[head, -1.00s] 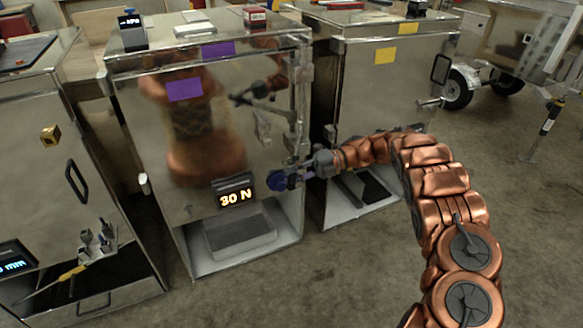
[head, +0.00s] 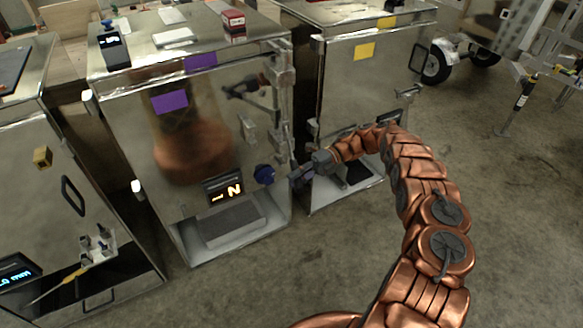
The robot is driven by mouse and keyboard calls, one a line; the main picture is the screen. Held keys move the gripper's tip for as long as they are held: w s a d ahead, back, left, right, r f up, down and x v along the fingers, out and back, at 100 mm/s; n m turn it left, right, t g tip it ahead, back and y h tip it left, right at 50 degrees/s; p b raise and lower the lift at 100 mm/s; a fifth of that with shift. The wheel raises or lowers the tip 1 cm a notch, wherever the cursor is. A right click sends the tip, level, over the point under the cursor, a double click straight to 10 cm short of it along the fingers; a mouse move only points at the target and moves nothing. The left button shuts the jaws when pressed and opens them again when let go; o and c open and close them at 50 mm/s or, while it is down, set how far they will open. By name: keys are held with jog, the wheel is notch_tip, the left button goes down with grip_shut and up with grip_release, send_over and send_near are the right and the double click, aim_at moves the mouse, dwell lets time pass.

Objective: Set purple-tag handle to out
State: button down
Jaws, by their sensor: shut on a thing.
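A metal cabinet (head: 130,148) with a shiny mirror-like front carries two purple tags, one on its front (head: 170,102) and one on its top edge (head: 200,61). A round blue handle (head: 264,174) is low on the right side of that front. My gripper (head: 288,178) is just right of the handle, by the cabinet's right edge, its jaws shut on what seems to be part of the handle. The contact itself is small and hard to make out. The display (head: 226,190) left of the handle reads a dash and N.
A yellow-tagged cabinet (head: 345,85) stands close on the right, another metal cabinet (head: 30,170) on the left. A grey lever (head: 248,128) sits above the blue handle. Small boxes lie on top. Open floor (head: 510,220) is at the right.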

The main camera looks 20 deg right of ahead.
jog(key=shift+s+d+r+p, duration=0.1)
jog(key=shift+d+p, duration=0.2)
jog(key=shift+p, duration=0.45)
